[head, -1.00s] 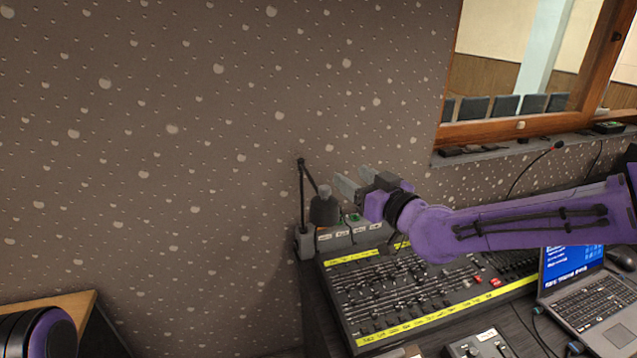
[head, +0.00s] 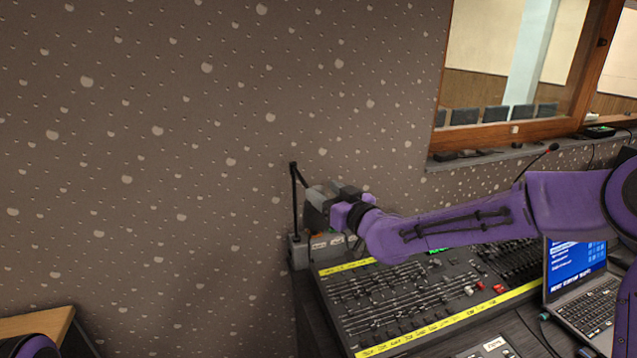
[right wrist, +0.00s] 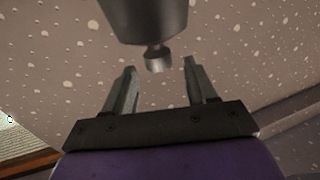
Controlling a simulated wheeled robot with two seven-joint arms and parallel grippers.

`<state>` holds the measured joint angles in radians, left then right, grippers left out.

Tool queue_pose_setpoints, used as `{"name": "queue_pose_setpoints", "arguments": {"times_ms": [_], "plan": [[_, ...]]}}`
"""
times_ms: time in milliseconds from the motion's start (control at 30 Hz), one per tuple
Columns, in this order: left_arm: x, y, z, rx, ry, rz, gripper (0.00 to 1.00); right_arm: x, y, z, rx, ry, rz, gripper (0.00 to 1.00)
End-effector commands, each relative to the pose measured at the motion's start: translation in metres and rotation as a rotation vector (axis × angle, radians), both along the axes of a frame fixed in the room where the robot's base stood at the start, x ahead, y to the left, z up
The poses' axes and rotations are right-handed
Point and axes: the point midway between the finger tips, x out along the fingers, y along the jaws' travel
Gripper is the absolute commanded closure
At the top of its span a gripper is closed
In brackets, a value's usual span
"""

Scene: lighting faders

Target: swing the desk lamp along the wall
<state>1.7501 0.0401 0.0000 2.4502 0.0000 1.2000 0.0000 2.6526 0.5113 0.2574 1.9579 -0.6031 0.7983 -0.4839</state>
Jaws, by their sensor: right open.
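The desk lamp (head: 294,205) stands against the wall at the back left corner of the mixing desk. It has a thin dark upright post, and a short arm slopes down right from its top to a grey shade. My right gripper (head: 322,193) is at the shade and hides most of it. In the right wrist view the shade (right wrist: 148,18) fills the top, with a small knob (right wrist: 158,60) near the gap between the open fingers (right wrist: 160,80). I cannot tell whether they touch. My left gripper is out of view.
The mixing desk (head: 400,295) lies below my right arm. A laptop (head: 575,275) stands to the right. A gooseneck microphone (head: 540,160) rises near the window ledge. The speckled wall (head: 150,180) left of the lamp is bare. A wooden edge (head: 35,325) is at lower left.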

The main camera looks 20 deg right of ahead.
Motion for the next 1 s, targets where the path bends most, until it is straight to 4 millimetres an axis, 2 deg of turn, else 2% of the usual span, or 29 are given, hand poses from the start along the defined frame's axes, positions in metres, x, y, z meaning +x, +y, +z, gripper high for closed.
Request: {"name": "queue_pose_setpoints", "arguments": {"times_ms": [33,200,500,667,700,1000], "plan": [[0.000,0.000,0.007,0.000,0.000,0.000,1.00,0.009,0.003,0.002,0.000,0.004,0.000,0.43],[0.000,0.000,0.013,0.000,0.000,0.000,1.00,0.028,0.009,0.001,0.000,0.002,0.001,0.43],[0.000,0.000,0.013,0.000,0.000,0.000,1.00,0.032,0.010,-0.001,0.002,0.001,0.000,0.43],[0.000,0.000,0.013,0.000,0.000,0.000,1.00,0.032,0.010,-0.001,0.001,0.001,0.000,0.95],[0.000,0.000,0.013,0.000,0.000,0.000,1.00,0.032,0.010,-0.001,0.001,0.001,0.000,1.00],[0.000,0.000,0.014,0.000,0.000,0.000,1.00,0.029,0.013,0.000,-0.001,0.002,-0.036,1.00]]}}
